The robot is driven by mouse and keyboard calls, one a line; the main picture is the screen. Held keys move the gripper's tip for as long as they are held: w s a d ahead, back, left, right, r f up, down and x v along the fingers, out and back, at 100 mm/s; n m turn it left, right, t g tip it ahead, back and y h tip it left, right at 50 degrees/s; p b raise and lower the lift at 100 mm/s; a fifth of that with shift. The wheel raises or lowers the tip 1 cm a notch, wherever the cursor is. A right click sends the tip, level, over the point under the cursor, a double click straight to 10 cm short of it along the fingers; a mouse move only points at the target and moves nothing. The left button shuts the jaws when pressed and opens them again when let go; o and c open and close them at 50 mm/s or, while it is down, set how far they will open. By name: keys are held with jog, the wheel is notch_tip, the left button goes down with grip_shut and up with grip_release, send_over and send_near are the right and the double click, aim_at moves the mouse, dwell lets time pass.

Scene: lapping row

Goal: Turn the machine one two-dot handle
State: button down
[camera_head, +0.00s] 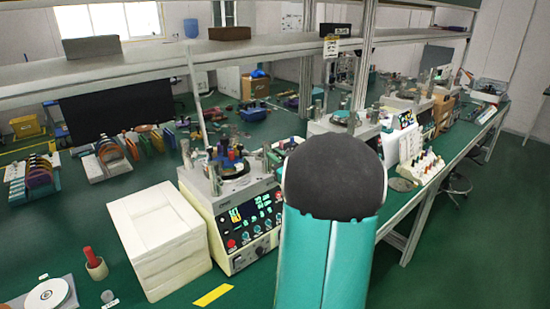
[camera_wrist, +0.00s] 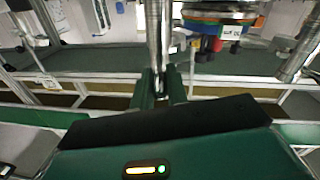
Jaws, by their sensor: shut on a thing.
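The nearest bench machine (camera_head: 247,222), cream with a dark lit display and knobs, stands left of my arm in the head view. Metal posts and a round plate with coloured pieces are on its top. In the wrist view my gripper (camera_wrist: 161,88) has its two dark green fingers closed around the lower end of an upright shiny metal rod (camera_wrist: 154,38). No dot marks can be made out on the rod. A disc with a coloured rim (camera_wrist: 215,18) is right of it, apart from the fingers. My arm hides the gripper in the head view.
A white block stack (camera_head: 158,235) stands left of the machine. A red-handled tool in a cup (camera_head: 95,264) is at front left. A shelf (camera_head: 200,57) crosses above the bench. More machines (camera_head: 345,122) stand farther along. Green floor (camera_head: 470,250) is open at right.

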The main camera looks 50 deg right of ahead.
jog(key=shift+s+d+n+t+y, duration=0.15)
jog(key=shift+d+n+y, duration=0.35)
jog(key=shift+n+y, duration=0.8)
jog(key=shift+d+n+t+y, duration=0.25)
jog(key=shift+d+n+y, duration=0.35)
jog(key=shift+y, duration=1.2)
jog(key=shift+a, duration=0.1)
jog(key=c, duration=1.4)
grip_release()
jog(key=s, duration=1.3)
jog(key=shift+s+d, duration=0.3)
jog(key=shift+s, duration=0.1)
